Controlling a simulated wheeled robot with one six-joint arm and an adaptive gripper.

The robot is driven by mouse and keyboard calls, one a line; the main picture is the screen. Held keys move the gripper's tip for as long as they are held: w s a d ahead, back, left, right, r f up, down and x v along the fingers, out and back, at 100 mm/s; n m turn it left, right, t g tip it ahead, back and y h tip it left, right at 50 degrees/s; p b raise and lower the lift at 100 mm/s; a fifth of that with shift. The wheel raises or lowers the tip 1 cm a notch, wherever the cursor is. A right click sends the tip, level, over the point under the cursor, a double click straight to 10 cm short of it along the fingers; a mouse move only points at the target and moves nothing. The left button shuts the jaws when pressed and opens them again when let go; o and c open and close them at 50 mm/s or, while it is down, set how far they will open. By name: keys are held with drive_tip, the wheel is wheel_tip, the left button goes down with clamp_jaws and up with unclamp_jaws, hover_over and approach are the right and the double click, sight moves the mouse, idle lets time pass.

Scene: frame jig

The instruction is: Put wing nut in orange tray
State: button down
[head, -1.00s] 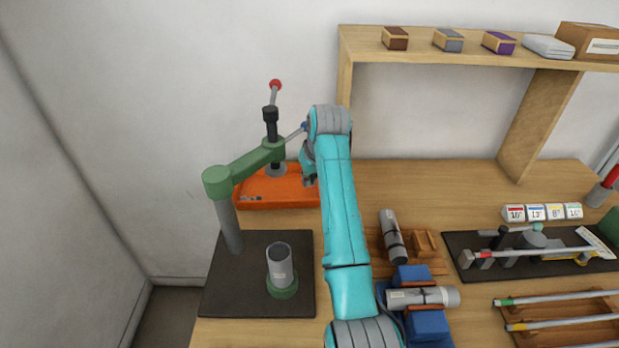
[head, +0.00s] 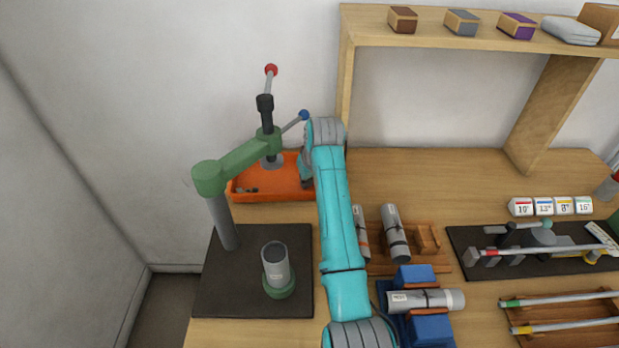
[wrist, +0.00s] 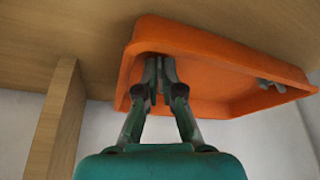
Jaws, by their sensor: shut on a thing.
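The orange tray (head: 280,192) lies at the back left of the bench, behind the green clamp arm. It fills the upper right of the wrist view (wrist: 215,50). My gripper (wrist: 160,75) is inside the tray's outline, close to one end of it. Its fingers are nearly together, shut on a small grey piece, the wing nut, mostly hidden between the fingertips. In the head view my gripper (head: 306,180) is at the tray's right end, partly hidden by my arm. Small grey parts (wrist: 270,85) lie in the tray's other end; their exact kind is unclear.
A green clamp arm (head: 240,163) with a red-knobbed lever (head: 270,72) stands in front of the tray. A grey cup (head: 276,265) stands on the dark plate. A wooden shelf (head: 345,90) rises at the right. Grey cylinders (head: 394,232) lie in racks right of my arm.

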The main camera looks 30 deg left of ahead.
drive_tip(key=shift+f, duration=0.1)
drive_tip(key=c, duration=1.6)
unclamp_jaws()
drive_tip(key=v, duration=1.2)
